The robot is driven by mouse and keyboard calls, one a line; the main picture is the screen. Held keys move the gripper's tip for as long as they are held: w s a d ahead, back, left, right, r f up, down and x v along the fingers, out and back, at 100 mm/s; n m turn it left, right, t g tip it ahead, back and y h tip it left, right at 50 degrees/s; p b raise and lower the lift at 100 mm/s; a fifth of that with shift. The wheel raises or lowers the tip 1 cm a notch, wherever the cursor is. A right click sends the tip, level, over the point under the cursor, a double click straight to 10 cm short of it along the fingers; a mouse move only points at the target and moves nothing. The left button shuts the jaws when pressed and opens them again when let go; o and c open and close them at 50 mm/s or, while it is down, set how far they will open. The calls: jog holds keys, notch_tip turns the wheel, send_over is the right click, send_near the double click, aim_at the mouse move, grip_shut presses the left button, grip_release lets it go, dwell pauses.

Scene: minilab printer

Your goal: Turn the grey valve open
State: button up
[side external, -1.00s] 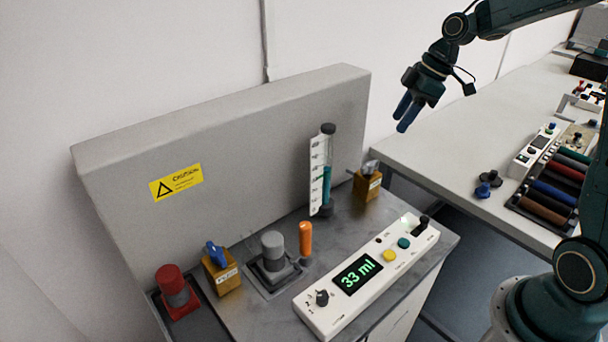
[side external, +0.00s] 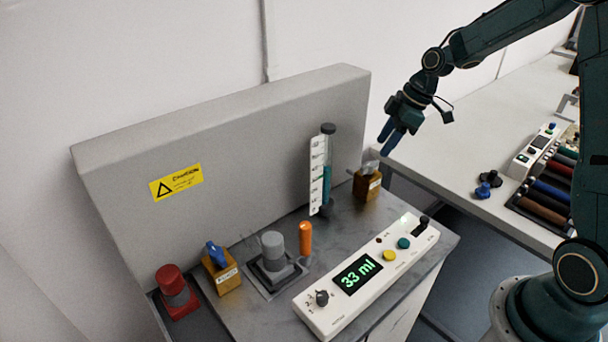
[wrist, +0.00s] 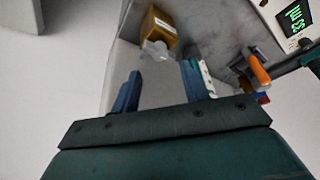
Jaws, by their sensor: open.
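The grey valve (side external: 370,166) is a grey handle on an amber block (side external: 367,186) at the back right corner of the machine top. In the wrist view the grey handle (wrist: 157,50) shows on its amber block (wrist: 157,28), ahead of the fingers. My gripper (side external: 391,142) is above and slightly right of the valve in the side view, fingers pointing down. In the wrist view its two blue fingers (wrist: 160,85) are spread apart with nothing between them. The handle is beyond the fingertips, apart from them.
A gauge tube (side external: 327,170) stands just left of the valve. A white panel (side external: 366,276) reads 33 ml. An orange handle (side external: 305,240), a grey knob (side external: 273,245), a blue valve (side external: 216,254) and a red knob (side external: 171,280) stand further left. A grey backboard (side external: 230,150) rises behind.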

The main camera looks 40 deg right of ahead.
aim_at(371, 164)
jog(key=shift+x, duration=3.45)
grip_shut()
